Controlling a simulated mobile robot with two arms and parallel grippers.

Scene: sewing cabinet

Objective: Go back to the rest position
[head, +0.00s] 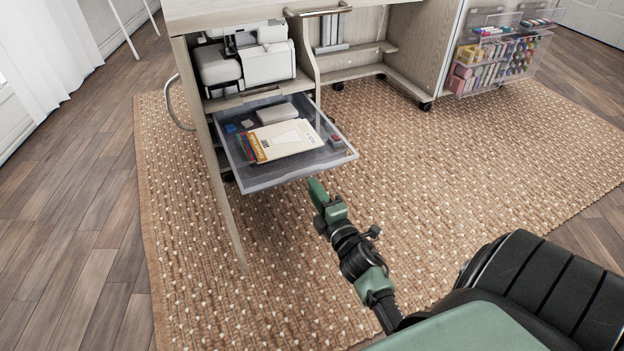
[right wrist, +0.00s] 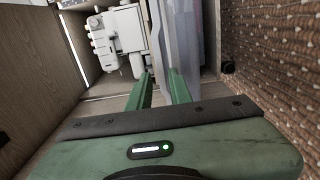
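My right gripper (head: 318,190) is just in front of the pulled-out clear drawer (head: 290,176), near its front edge. I cannot tell whether a finger touches the drawer. The drawer's clear wall (right wrist: 182,40) rises beyond the fingers in that view. My left gripper is not in view.
The drawer holds a paper pattern packet (head: 285,138) and small items. A white sewing machine (head: 265,62) stands in the cabinet above it. A clear organizer (head: 500,58) hangs at the right. The woven rug (head: 440,165) is clear on the right.

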